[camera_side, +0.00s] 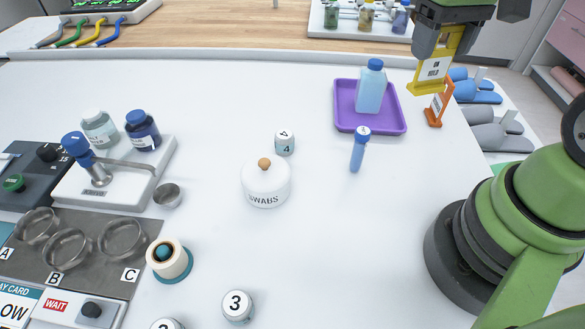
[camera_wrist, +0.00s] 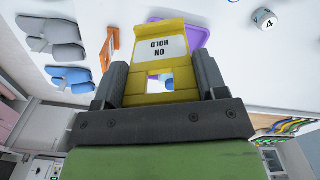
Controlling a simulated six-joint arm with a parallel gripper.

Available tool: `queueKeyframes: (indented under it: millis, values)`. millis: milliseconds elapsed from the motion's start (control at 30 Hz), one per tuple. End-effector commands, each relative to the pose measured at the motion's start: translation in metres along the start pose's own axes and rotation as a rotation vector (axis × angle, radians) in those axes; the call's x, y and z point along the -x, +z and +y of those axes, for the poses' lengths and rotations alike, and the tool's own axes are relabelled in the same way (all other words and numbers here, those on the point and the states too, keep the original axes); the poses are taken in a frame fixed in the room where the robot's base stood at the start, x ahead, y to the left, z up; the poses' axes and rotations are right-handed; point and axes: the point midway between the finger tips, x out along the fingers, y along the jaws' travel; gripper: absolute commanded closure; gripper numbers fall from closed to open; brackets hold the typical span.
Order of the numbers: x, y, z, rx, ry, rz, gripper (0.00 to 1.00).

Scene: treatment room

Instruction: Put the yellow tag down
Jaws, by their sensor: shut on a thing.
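The yellow tag (camera_side: 434,71) reads "ON HOLD" and hangs from my gripper (camera_side: 445,38) at the upper right of the side view. My gripper is shut on its upper part. In the wrist view the yellow tag (camera_wrist: 165,62) sits between the two dark fingers of my gripper (camera_wrist: 160,80). In the side view the tag appears above and right of the purple tray, near an orange tag (camera_side: 439,104) standing at the table's right edge. Whether the yellow tag touches anything below is hard to tell, but it looks held up.
The purple tray (camera_side: 388,124) holds a blue bottle (camera_side: 369,92). A white swabs jar (camera_side: 266,187) and a numbered cylinder (camera_side: 285,143) are mid-table. Blue slippers (camera_side: 474,92) lie beyond the right edge.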

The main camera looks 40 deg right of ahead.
Motion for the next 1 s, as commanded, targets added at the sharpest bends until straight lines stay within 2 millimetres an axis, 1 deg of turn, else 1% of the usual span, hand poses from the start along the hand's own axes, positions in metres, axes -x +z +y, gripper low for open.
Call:
queueKeyframes:
  millis: [33,167,200,267,300,367,400,467,500,567,600,700,800,1000]
  values:
    - [0.000,-0.002,-0.016,0.058,0.000,0.000,0.57]
    - [0.000,-0.003,-0.062,0.217,0.000,0.001,0.57]
    - [0.000,-0.001,-0.078,0.271,0.000,0.000,0.57]
    - [0.000,0.004,-0.103,0.354,0.000,0.001,0.57]
    - [0.000,0.009,-0.119,0.410,0.000,0.001,0.57]
    - [0.000,0.018,-0.142,0.493,0.000,0.000,0.57]
    - [0.000,0.025,-0.158,0.548,0.000,0.001,0.57]
    - [0.000,0.038,-0.180,0.631,0.001,0.001,0.57]
    - [0.000,0.048,-0.195,0.687,0.001,0.002,0.57]
    - [0.000,0.065,-0.215,0.769,0.001,0.001,0.57]
    - [0.000,0.076,-0.228,0.821,0.001,0.001,0.57]
    - [0.000,0.106,-0.253,0.941,0.001,0.001,0.57]
    - [-0.001,0.131,-0.269,1.031,0.000,0.002,0.57]
    - [-0.001,0.169,-0.288,1.156,0.000,0.001,0.57]
